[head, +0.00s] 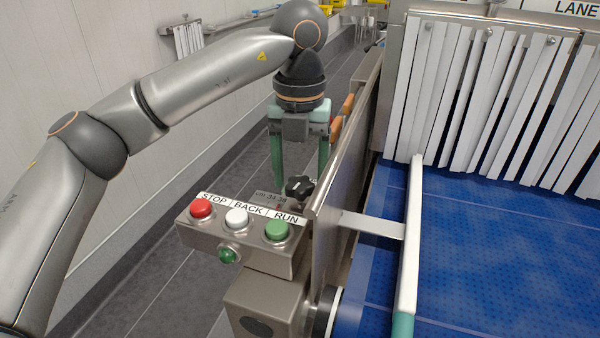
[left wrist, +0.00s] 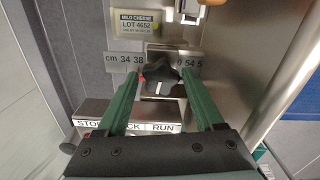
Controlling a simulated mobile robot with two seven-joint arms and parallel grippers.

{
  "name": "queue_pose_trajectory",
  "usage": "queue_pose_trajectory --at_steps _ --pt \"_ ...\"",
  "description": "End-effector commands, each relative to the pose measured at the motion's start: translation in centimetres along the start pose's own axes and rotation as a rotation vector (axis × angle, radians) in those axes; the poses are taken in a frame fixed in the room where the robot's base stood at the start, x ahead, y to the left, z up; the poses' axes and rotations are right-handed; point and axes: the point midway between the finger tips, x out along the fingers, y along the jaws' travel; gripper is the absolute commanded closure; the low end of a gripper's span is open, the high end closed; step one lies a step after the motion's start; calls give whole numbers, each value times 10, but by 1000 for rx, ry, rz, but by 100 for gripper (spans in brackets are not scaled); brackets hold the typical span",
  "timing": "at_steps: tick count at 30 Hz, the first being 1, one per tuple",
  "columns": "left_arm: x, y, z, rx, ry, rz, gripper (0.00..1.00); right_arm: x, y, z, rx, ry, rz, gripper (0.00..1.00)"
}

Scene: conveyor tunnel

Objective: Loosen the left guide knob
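The left guide knob (head: 299,187) is a black lobed knob on the near side of the conveyor's side wall, just behind the button box. In the left wrist view the knob (left wrist: 162,80) sits in front of a scale plate (left wrist: 125,60) with a red mark beside it. My left gripper (head: 298,172) points down at the knob with its green fingers apart. In the left wrist view the fingertips of the gripper (left wrist: 160,74) lie to either side of the knob; I cannot tell whether they touch it. My right gripper is not in view.
A button box (head: 245,255) with red, white and green buttons stands close in front of the knob. The steel side wall (head: 335,190) rises beside it. A white guide rail (head: 410,240) lies over the blue belt (head: 475,250), before white strip curtains (head: 490,100).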

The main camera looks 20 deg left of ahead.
Motion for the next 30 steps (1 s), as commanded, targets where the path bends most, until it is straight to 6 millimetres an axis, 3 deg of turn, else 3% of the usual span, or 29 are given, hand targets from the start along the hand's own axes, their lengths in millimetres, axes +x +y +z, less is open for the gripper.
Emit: queue_pose_trajectory --at_steps 3,14,24,30 --pt "1 0 0 1 2 1 18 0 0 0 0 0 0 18" --pt "-8 0 0 2 1 1 18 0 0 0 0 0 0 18" --pt "-80 0 0 0 -3 1 18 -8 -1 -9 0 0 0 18" --pt "-113 0 0 0 0 1 18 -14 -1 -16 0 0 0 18"
